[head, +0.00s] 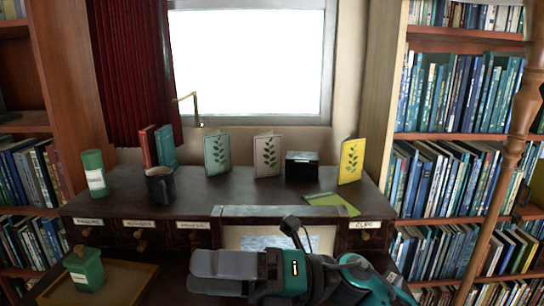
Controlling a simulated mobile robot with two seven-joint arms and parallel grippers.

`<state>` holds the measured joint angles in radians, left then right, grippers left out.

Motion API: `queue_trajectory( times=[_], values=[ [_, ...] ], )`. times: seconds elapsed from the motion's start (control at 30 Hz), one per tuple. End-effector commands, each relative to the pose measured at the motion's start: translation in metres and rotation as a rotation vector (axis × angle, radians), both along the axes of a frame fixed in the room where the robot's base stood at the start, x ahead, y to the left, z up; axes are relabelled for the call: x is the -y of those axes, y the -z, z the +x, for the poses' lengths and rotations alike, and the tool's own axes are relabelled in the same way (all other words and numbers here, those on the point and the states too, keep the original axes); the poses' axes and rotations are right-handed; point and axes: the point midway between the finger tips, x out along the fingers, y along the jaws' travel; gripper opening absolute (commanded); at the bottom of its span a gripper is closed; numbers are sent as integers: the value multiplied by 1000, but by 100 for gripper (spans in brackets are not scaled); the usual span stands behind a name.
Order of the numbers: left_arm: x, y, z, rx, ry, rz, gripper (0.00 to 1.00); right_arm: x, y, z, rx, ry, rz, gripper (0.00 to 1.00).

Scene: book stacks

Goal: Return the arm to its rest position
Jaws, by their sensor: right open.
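My right arm (350,278) comes in from the lower right and lies across the front of the dark wooden desk. Its right gripper (203,272) points left, low in front of the drawers. The grey fingers are open with nothing visible between them. The gripper appears clear of the objects on the desktop. My left gripper and left arm are out of view.
The dark desk (230,190) holds a dark mug (160,186), a green canister (94,173), books, several standing cards and a black box (302,166). A green container (85,269) stands on a wooden tray (135,276) at lower left. Bookshelves (462,95) flank the window.

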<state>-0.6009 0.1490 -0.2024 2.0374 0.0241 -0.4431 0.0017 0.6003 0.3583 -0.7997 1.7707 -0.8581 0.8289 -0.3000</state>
Motion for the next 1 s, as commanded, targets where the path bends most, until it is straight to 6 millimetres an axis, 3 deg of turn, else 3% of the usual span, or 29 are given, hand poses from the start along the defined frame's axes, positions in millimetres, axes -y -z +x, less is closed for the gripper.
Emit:
queue_trajectory(
  times=[0.13,0.23,0.37,0.47,0.6,0.8,0.93,0.97,1.0],
  values=[
    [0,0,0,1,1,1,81,23,5,28,-403,189,227,81],
    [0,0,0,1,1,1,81,49,25,49,-679,321,355,81],
    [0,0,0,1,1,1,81,90,75,68,-1044,498,499,81],
    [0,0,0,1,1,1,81,125,127,69,-1330,637,595,81],
    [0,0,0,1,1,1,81,169,205,46,-1702,822,704,81],
    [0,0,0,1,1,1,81,213,293,-16,-2118,1038,804,81],
    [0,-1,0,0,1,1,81,232,333,-65,-2339,1158,848,81],
    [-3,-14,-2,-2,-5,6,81,233,314,-59,-2312,1150,850,81],
    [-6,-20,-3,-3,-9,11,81,235,308,-59,-2303,1155,851,81]
  ],
)
